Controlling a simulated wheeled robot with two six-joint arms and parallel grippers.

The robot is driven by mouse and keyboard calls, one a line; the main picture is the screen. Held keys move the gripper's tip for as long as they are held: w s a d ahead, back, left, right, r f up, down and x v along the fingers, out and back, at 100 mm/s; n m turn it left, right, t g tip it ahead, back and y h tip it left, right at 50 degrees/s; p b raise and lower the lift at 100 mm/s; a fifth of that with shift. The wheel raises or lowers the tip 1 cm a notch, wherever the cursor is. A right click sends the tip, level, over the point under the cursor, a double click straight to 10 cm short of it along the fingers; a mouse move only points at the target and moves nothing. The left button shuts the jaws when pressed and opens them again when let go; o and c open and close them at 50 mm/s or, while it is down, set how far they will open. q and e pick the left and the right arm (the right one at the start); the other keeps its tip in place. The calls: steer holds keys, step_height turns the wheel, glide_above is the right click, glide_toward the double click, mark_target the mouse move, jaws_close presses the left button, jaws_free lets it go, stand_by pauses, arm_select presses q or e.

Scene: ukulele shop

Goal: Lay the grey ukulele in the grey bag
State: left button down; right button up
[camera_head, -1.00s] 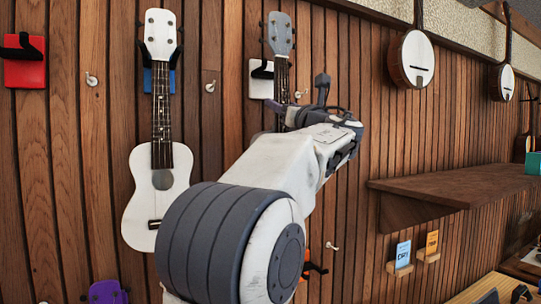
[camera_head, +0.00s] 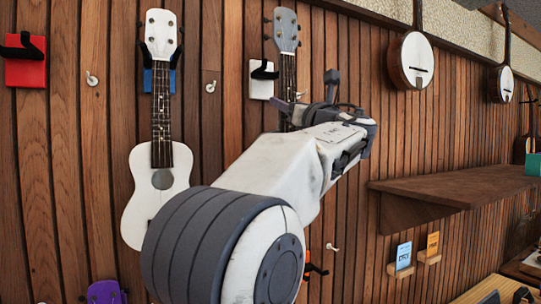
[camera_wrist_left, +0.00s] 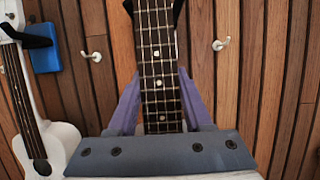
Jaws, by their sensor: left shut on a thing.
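The grey ukulele (camera_head: 285,28) is upright in front of the slatted wall, its headstock at the top of the head view. My left gripper (camera_head: 303,102) is shut on its neck below the headstock. In the left wrist view the fretted neck (camera_wrist_left: 157,60) runs between the purple fingers of my left gripper (camera_wrist_left: 157,105). My arm hides the ukulele's body. The neck stands to the right of a white wall mount with a black hook (camera_head: 262,71). I see no grey bag in these views. My right gripper is not in view.
A white ukulele (camera_head: 160,205) hangs close by on the left, also in the left wrist view (camera_wrist_left: 55,145). A purple ukulele (camera_head: 104,291) shows at bottom left. A dark wooden shelf (camera_head: 460,187) juts out on the right. Banjos (camera_head: 411,60) hang at upper right.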

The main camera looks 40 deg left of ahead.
arm_select(q)
steer(key=shift+s+d+b, duration=0.15)
steer(key=shift+s+d, duration=0.1)
steer(key=shift+d, duration=0.35)
steer(key=shift+s+d+b, duration=0.1)
steer(key=shift+s+d, duration=0.2)
steer(key=shift+d, duration=0.3)
steer(key=shift+s+d+b, duration=0.15)
steer(key=shift+s+d, duration=0.1)
steer(key=shift+d, duration=0.35)
